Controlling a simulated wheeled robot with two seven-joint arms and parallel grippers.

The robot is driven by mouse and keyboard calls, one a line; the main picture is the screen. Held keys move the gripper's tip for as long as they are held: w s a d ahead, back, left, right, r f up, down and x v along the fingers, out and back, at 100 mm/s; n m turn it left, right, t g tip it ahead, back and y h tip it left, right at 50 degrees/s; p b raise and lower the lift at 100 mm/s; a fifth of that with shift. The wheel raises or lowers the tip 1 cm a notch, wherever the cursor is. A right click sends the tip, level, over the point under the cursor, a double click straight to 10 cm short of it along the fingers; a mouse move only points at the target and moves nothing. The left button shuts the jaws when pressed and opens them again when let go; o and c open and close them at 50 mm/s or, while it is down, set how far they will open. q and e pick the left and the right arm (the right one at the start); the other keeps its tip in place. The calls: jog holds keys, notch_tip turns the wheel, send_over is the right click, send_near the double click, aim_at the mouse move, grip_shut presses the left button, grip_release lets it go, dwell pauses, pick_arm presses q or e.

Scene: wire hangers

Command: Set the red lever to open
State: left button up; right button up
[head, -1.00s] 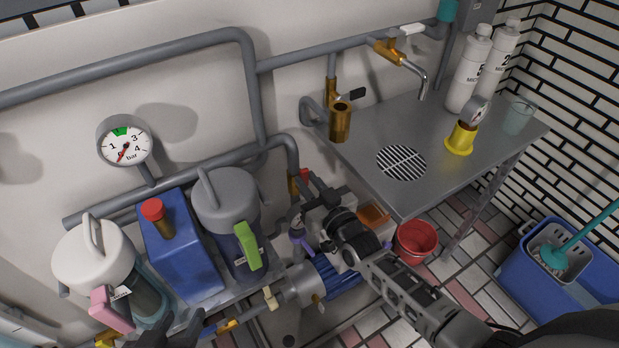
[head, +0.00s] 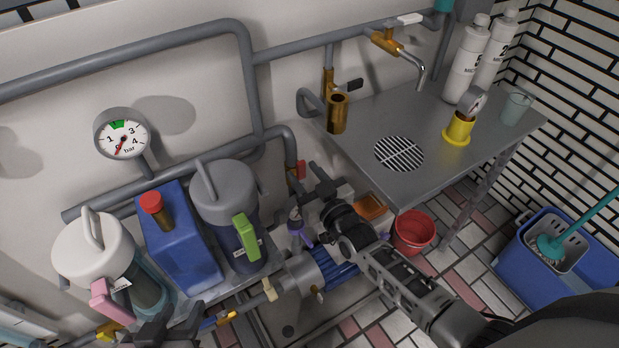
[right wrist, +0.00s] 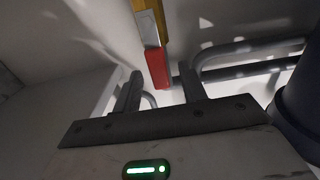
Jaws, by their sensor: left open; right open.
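The red lever (head: 301,169) is on a brass valve on the grey pipe, left of the steel table in the head view. In the right wrist view the red lever (right wrist: 157,68) hangs down from the brass valve body (right wrist: 163,12), with a pale metal part above the red. My right gripper (head: 317,185) is open, just below and right of the lever. In the right wrist view my right gripper (right wrist: 161,80) has the lever's lower end showing in its gap; touch cannot be told. My left gripper (head: 165,328) is open at the bottom edge, partly cut off.
A pump with a blue motor (head: 335,268) lies below my right gripper. The steel table (head: 365,125) stands to the right, with a red bucket (head: 414,232) below. A grey-lidded jug (head: 222,190), a blue can (head: 177,240) and a white-lidded jug (head: 92,248) stand left.

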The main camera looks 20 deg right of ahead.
pick_arm(q)
jog(key=shift+w+r+p, duration=0.1)
jog(key=shift+r+p, duration=0.15)
jog(key=shift+p, duration=0.25)
pick_arm(e)
jog(key=v, duration=1.6)
jog(key=shift+d, duration=0.1)
